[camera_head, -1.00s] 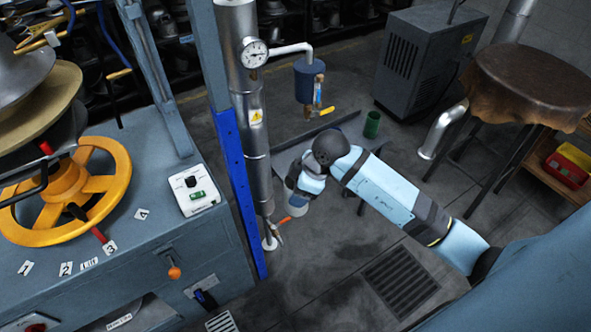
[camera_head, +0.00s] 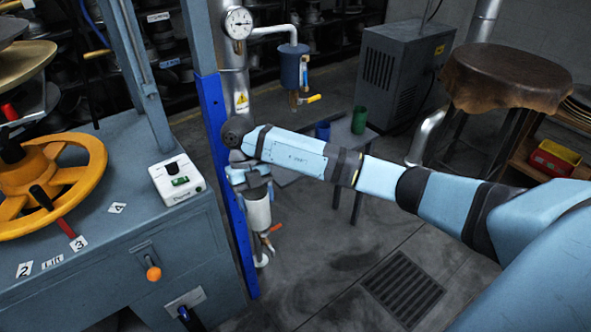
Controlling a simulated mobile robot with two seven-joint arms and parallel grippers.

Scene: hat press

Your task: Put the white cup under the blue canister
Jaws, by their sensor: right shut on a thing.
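The blue canister (camera_head: 292,68) hangs on a white pipe, with a small valve and a yellow handle below it. My right arm reaches in from the right, and its gripper (camera_head: 256,184) is shut on the white cup (camera_head: 258,210). The cup looks roughly upright, in front of the metal pipe column, lower in the picture and to the left of the canister. The fingertips are partly hidden by the wrist and the cup. My left gripper is not in view.
A small table (camera_head: 347,139) holds a green cup (camera_head: 359,120) and a blue cup (camera_head: 322,131). A blue post (camera_head: 219,160) and the press with its yellow wheel (camera_head: 50,180) stand at left. A leather-topped stool (camera_head: 505,75) is at right. The floor in front is open.

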